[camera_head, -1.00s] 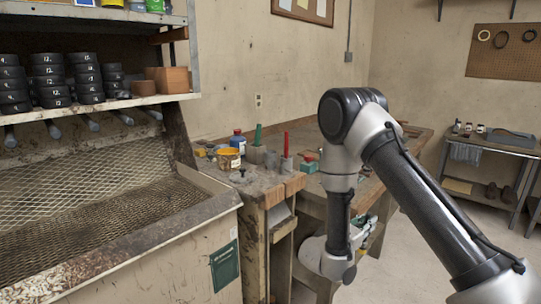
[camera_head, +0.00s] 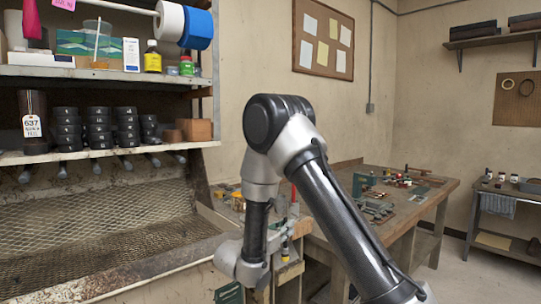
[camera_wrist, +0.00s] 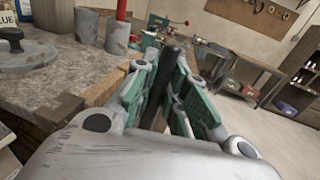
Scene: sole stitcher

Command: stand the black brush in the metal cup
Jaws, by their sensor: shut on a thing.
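My gripper (camera_wrist: 170,92) is closed on a dark upright stick, the black brush (camera_wrist: 174,55), in the wrist view. The brush stands between the green finger pads; its lower end is hidden by the gripper body. In the head view my gripper (camera_head: 284,236) is small, beside the front bench end, and the brush is hard to make out there. Two grey cups, one (camera_wrist: 90,28) and a shorter one (camera_wrist: 117,38), stand on the bench left of and beyond the gripper. A red stick rises from the shorter cup. I cannot tell which is the metal cup.
A farther bench (camera_head: 425,207) holds several tools. A mesh-lined bin (camera_head: 100,215) and shelf stand left. Open floor (camera_head: 450,270) lies at right.

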